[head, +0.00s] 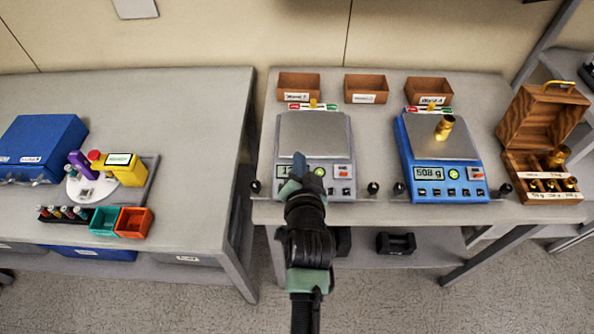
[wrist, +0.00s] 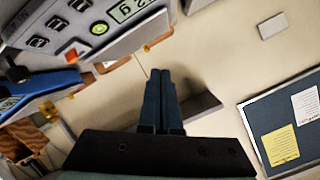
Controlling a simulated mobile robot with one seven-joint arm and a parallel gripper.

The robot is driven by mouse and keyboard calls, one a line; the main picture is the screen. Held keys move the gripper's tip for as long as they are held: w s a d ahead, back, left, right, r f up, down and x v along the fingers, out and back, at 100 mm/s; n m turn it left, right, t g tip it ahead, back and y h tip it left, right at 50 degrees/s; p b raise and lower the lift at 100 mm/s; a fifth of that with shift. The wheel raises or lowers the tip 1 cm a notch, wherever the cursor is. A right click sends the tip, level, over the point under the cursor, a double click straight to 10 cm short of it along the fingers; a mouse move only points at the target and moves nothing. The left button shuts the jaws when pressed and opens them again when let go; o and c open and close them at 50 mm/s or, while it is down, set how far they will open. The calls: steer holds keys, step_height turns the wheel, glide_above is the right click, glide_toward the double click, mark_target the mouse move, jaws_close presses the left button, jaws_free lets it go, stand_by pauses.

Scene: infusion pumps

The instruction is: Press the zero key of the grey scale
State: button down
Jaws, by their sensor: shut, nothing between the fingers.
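The grey scale (head: 315,135) stands on the right-hand bench with an empty flat pan. Its front panel carries a display (head: 284,170), a red-and-white switch (head: 342,171) and a row of small dark keys (head: 346,191). My gripper (head: 300,165) is shut and empty, in front of the panel's left part, hiding some of the display and keys. In the wrist view the shut fingers (wrist: 160,80) are right of the panel, which shows dark keys (wrist: 57,23), a lit green round button (wrist: 99,28) and the display (wrist: 128,8). I cannot tell which key is zero, nor whether the fingertips touch anything.
A blue scale (head: 440,140) reading 508 g bears a brass weight (head: 445,127) to the right. A wooden weight box (head: 541,150) stands beyond it. Black knobs (head: 373,188) line the bench's front edge. Brown trays (head: 366,88) are behind. The left bench holds a blue case (head: 40,145).

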steer(key=s+g+p, duration=0.1)
steer(key=s+p, duration=0.1)
steer(key=p, duration=0.2)
steer(key=s+m+g+p, duration=0.1)
steer(key=s+p, duration=0.1)
steer(key=p, duration=0.3)
steer(key=shift+a, duration=0.2)
steer(key=f+b, duration=0.2)
steer(key=b, duration=0.1)
steer(key=w+f+b, duration=0.1)
steer(key=f+b, duration=0.2)
steer(key=w+f+b, duration=0.1)
steer(key=f+b, duration=0.1)
steer(key=f, duration=0.1)
steer(key=shift+w+f+b, duration=0.2)
steer(key=shift+b, duration=0.2)
stand_by(1.6)
steer(key=shift+w+f+b, duration=0.1)
steer(key=shift+f+b, duration=0.3)
